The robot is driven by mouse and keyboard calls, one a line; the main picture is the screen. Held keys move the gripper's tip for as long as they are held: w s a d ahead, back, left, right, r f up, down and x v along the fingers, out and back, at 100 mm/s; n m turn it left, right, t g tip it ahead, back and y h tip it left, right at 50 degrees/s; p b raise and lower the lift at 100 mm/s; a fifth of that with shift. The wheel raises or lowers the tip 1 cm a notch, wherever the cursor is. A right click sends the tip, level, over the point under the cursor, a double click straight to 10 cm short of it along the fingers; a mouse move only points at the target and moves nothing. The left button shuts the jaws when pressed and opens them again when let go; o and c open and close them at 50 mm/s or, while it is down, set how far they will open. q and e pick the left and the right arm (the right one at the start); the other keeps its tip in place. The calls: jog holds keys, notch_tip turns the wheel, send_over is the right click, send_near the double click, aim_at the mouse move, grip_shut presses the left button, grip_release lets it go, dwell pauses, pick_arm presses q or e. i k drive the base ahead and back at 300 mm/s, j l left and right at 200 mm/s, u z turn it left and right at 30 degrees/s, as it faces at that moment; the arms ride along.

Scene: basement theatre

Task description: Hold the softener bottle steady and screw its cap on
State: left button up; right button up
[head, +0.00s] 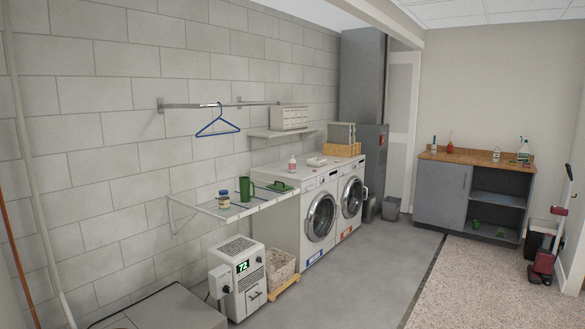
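A small white and pink bottle (292,164) stands upright on top of the left washing machine (316,181), near the wall. It may be the softener bottle, but it is too small to read. I cannot make out a loose cap, or tell whether the bottle's top is covered. A low white item (316,161) lies to its right on the machine tops. Neither of my grippers is in view.
A folding wall shelf (236,208) left of the machines holds a jar (224,199) and a green mug (247,189). A dehumidifier (237,279) and a basket (281,267) stand below. The grey floor (370,275) before the machines is clear.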

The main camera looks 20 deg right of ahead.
aim_at(291, 162)
jog(key=i+l+z, duration=0.35)
jog(key=i, duration=0.15)
jog(key=i+l+z, duration=0.2)
jog(key=i+z, duration=0.15)
jog(key=i, duration=0.2)
jog(key=i+z, duration=0.35)
jog(key=i, duration=0.2)
jog(key=i+u, duration=0.1)
jog(key=i, duration=0.5)
jog(key=i+l+u, duration=0.15)
jog(key=i, duration=0.45)
jog(key=i+l+u, duration=0.1)
jog(key=i, duration=0.45)
jog(key=i+l+u, duration=0.2)
jog(key=i, duration=0.15)
jog(key=i+l+u, duration=0.25)
jog(key=i, duration=0.15)
jog(key=u, duration=0.2)
jog(key=i+l+u, duration=0.25)
jog(key=u, duration=0.25)
jog(key=i+l+u, duration=0.15)
jog(key=l+u, duration=0.35)
jog(key=i+l+u, duration=0.15)
jog(key=l+u, duration=0.3)
jog(key=i+l+u, duration=0.1)
jog(key=l+u, duration=0.3)
jog(key=l, duration=2.9)
